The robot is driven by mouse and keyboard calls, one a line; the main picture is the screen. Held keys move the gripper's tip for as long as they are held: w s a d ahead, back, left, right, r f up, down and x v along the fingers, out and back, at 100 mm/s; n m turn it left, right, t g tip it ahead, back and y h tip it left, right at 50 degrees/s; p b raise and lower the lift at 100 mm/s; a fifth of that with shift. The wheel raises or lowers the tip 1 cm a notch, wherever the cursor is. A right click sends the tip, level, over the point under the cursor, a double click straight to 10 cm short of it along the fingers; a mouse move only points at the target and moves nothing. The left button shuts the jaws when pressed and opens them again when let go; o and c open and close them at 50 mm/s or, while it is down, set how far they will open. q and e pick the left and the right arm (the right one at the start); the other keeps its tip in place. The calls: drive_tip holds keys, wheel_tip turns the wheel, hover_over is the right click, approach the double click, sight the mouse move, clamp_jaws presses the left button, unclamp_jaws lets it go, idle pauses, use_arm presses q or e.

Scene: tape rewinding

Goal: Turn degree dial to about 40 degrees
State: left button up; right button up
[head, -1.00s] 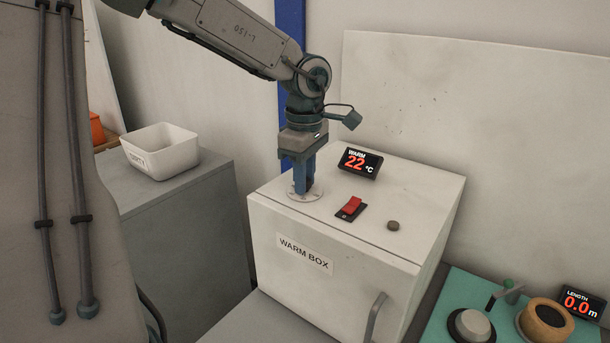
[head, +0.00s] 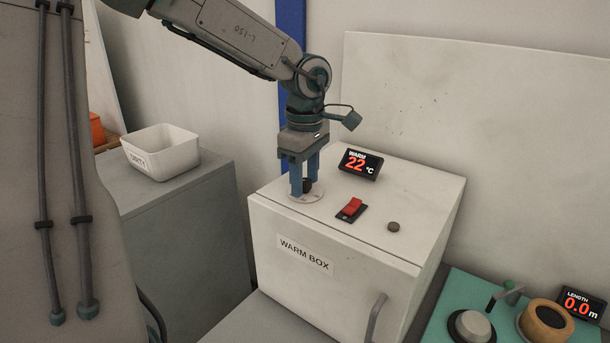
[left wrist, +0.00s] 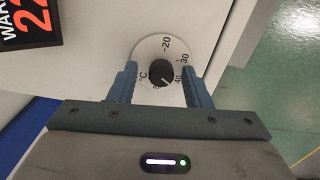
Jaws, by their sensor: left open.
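The degree dial is a black knob (left wrist: 161,73) on a white round scale plate (left wrist: 150,46) marked 20, 30, 40 and °C, seen in the left wrist view. In the head view the scale plate (head: 306,197) lies on top of the white warm box (head: 340,245). A pale pointer line on the knob is turned towards the lower side of the scale, near the 40 side; its exact reading is hard to tell. My left gripper (head: 306,190) points down with its blue fingers open, one on each side of the knob (left wrist: 164,82), apart from it.
A display (head: 360,163) on the box reads WARM 22 °C. A red switch (head: 351,208) and a small dark button (head: 393,226) sit near the dial. A white bin (head: 160,152) stands left; a teal panel (head: 440,325) lies right.

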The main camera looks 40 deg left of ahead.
sight(305, 180)
use_arm(q)
drive_tip(key=shift+r, duration=0.1)
drive_tip(key=shift+r, duration=0.3)
wheel_tip(305, 180, up, 10)
drive_tip(key=p, duration=0.9)
